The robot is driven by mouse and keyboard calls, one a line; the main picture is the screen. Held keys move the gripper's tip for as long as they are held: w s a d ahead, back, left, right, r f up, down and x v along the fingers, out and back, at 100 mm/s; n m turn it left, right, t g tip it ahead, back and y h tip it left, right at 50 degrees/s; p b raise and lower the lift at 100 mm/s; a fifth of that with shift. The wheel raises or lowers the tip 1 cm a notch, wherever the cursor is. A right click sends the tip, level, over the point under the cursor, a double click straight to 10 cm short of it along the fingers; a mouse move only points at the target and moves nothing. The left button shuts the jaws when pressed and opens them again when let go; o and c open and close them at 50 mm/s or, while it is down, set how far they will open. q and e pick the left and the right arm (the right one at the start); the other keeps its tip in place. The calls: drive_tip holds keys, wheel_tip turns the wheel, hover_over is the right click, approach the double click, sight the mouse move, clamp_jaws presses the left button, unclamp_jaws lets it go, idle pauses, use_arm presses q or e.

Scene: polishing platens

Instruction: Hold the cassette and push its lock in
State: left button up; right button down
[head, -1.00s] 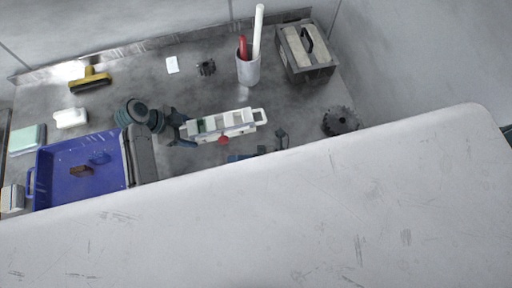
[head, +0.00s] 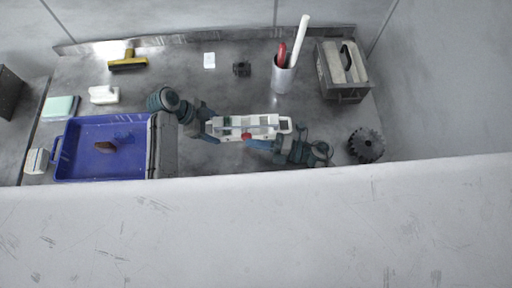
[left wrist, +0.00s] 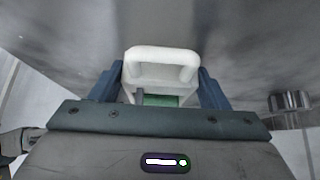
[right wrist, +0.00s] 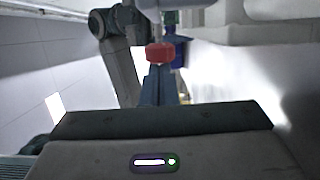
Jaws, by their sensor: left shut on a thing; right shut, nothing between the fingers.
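The white cassette (head: 280,122), with green inside, lies lengthwise left to right above the bench in the head view. My left gripper (head: 212,131) is shut on its left end. In the left wrist view, the fingers (left wrist: 160,88) stand on both sides of the cassette's white end loop (left wrist: 160,54). The red lock (head: 246,137) shows on the cassette's near side, and also in the right wrist view (right wrist: 160,53). My right gripper (head: 250,143) is shut and empty, its fingertips at the lock. I cannot tell whether they touch it.
A blue tray (head: 75,136) with a brown piece in it stands left. A grey cup (head: 284,78) with a red and a white stick, a grey carrier box (head: 343,70) and a dark gear (head: 366,146) stand right. A pale surface (head: 250,225) fills the foreground.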

use_arm(q)
drive_tip(key=shift+s, duration=0.1)
use_arm(e)
drive_tip(key=shift+s, duration=0.4)
drive_tip(key=s, duration=0.3)
drive_tip(key=v, duration=1)
drive_tip(key=shift+s, duration=0.15)
use_arm(q)
drive_tip(key=o, duration=1.1)
drive_tip(key=shift+o, duration=0.2)
